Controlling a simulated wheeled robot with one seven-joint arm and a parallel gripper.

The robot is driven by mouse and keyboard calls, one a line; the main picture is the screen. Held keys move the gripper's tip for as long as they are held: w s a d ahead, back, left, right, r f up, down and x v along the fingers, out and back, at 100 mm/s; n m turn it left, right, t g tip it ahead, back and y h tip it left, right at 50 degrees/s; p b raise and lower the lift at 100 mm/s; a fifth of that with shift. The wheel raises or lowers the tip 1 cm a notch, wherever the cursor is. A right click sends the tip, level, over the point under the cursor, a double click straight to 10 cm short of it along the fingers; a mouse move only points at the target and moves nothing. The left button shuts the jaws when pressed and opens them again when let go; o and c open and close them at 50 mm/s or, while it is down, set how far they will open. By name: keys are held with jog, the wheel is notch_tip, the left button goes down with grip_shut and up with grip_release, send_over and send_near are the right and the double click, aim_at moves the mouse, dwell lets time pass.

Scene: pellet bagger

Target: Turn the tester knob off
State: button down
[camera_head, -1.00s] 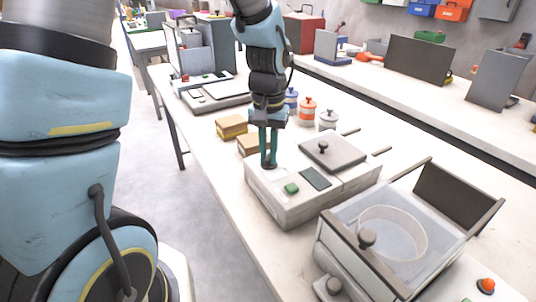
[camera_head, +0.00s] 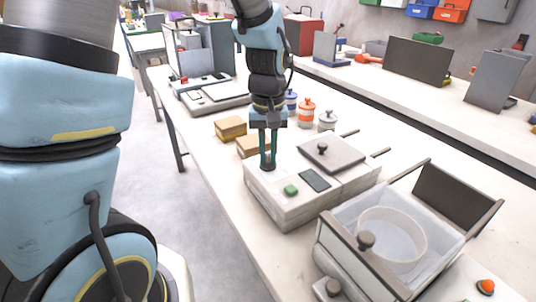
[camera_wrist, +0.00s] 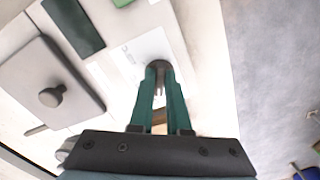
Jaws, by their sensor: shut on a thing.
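The tester (camera_head: 285,207) is a pale box on the bench with a green button (camera_head: 291,190), a dark display (camera_head: 315,180) and a grey lid with a black knob handle (camera_head: 323,147). A white label plate (camera_wrist: 128,58) lies around the knob.
A clear-lidded box (camera_head: 385,232) with a round ring inside stands to the right of the tester. Small cardboard boxes (camera_head: 231,129) and several capped jars (camera_head: 306,113) stand behind it. A flat device (camera_head: 212,93) is farther back. Bench front edge is clear.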

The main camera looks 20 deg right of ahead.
aim_at(268, 158)
jog(key=c, duration=0.9)
grip_release()
notch_tip(268, 158, up, 11)
jog(key=shift+f+b, duration=0.1)
jog(key=shift+b, duration=0.65)
